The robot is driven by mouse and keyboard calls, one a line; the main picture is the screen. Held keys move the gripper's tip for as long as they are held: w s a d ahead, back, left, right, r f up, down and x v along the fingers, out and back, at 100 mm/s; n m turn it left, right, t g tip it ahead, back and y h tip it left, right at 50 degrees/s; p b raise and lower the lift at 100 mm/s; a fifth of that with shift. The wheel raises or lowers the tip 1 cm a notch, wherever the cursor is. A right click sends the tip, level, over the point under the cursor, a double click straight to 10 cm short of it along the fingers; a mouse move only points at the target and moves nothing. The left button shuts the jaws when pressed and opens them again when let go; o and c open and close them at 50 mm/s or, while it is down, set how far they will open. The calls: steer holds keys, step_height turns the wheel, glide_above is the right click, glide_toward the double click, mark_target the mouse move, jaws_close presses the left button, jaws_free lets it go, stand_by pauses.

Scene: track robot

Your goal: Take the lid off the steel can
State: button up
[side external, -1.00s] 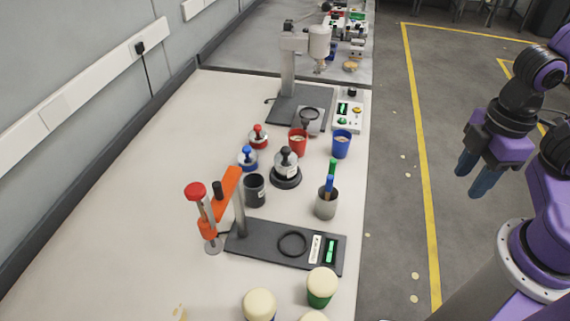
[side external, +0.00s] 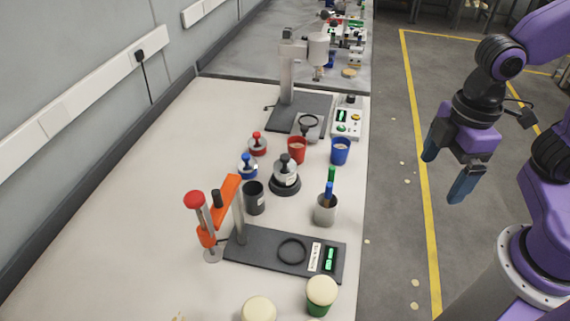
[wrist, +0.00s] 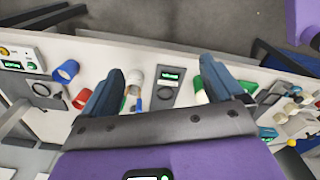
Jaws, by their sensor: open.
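A silvery can with a pale label (side external: 285,177) stands upright on a round black base, in the middle of the bench in the side external view. A lid with a black knob (side external: 285,160) sits on top of it. I cannot pick this can out in the wrist view, where my gripper covers part of the bench. My gripper (side external: 448,168) is open and empty, over the floor to the right of the bench and well apart from the can. Its two spread fingers also show in the wrist view (wrist: 160,88).
An orange-armed stand (side external: 226,202) rises in front. Clear bench lies left.

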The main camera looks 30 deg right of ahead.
steer(key=w+a+r+n, duration=0.1)
steer(key=w+a, duration=0.4)
steer(key=w, duration=0.4)
steer(key=w+a+r+n, duration=0.1)
steer(key=w+a, duration=0.4)
steer(key=w, duration=0.3)
steer(key=n, duration=0.2)
glide_above(286, 156)
step_height(286, 156, down, 2)
step_height(286, 156, down, 17)
steer(key=shift+f, duration=0.1)
steer(key=c, duration=1.1)
